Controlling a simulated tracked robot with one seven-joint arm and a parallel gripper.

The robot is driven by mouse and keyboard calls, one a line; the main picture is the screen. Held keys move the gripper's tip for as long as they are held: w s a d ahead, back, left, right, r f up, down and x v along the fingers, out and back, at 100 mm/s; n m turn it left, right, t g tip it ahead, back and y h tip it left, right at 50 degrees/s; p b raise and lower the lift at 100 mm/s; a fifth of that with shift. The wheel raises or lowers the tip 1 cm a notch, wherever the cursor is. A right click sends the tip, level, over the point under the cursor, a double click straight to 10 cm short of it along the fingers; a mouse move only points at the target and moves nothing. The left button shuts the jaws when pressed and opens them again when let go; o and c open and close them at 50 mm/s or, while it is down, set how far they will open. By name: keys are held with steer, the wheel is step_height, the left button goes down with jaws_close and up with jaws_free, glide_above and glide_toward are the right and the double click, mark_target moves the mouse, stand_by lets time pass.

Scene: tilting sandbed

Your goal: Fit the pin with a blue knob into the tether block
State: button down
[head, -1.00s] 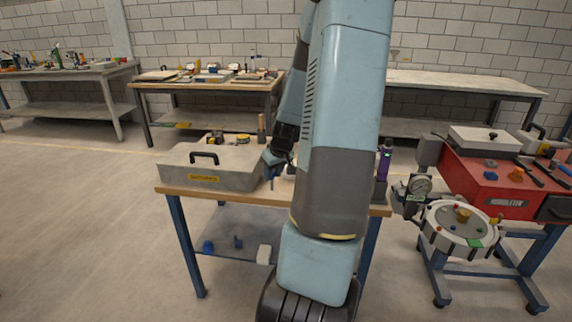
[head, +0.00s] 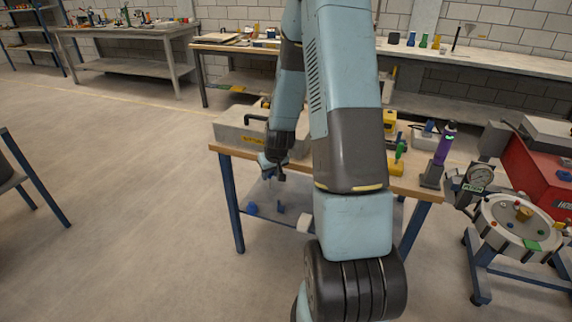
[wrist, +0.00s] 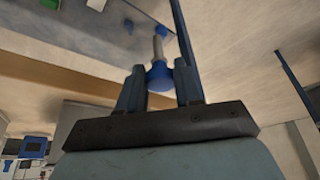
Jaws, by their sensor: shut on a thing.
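The pin with a blue knob (wrist: 158,74) is in my gripper in the wrist view. Its knob sits between the two fingers and its grey shaft points away from them. My gripper (wrist: 160,84) is shut on the knob. In the head view my gripper (head: 271,168) hangs at the front edge of the wooden-topped table, and the pin is too small there to make out clearly. I cannot identify the tether block for sure in either view.
The workbench (head: 226,150) carries a grey lidded case (head: 237,128) and a purple bottle (head: 445,142). Its lower shelf holds blue pieces (head: 252,208) and a white block (head: 305,223). A red cart with a round gauge drum (head: 515,228) stands right.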

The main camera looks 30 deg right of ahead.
steer(key=w+a+f, duration=0.4)
steer(key=a+f, duration=0.2)
steer(key=a, duration=0.4)
steer(key=shift+w+f, duration=0.2)
steer(key=shift+f, duration=0.2)
steer(key=shift+a, duration=0.1)
